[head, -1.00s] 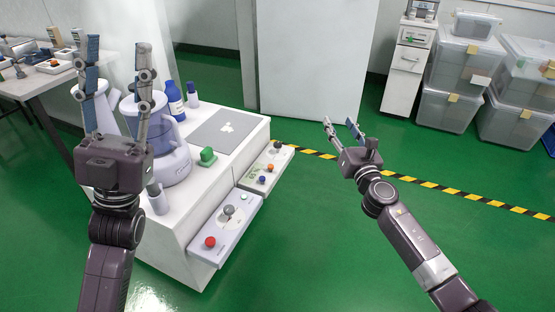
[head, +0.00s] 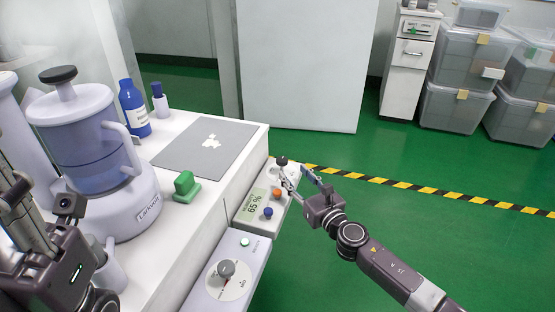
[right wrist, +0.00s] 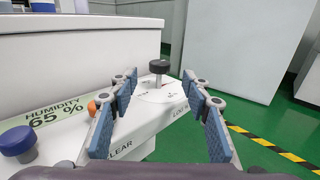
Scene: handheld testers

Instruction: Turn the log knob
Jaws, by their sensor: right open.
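A black knob on a short metal stem (right wrist: 159,68) stands upright on the far end of a white humidity tester (right wrist: 150,112). It is the likely log knob; lettering lies beside it. It also shows in the head view (head: 282,160), where the tester (head: 245,214) hangs on the bench side. My right gripper (head: 296,174) is open beside the tester's far end. In the right wrist view its fingers (right wrist: 160,80) are spread, with the knob between and beyond the tips, apart from them. My left gripper (head: 40,225) is cut off at the head view's left edge.
The tester also has an orange button (head: 277,194), a blue button (head: 268,212) and a humidity display (head: 255,204). A second tester with a grey knob (head: 227,269) is nearer. A blender (head: 85,150) and green block (head: 186,188) stand on the bench.

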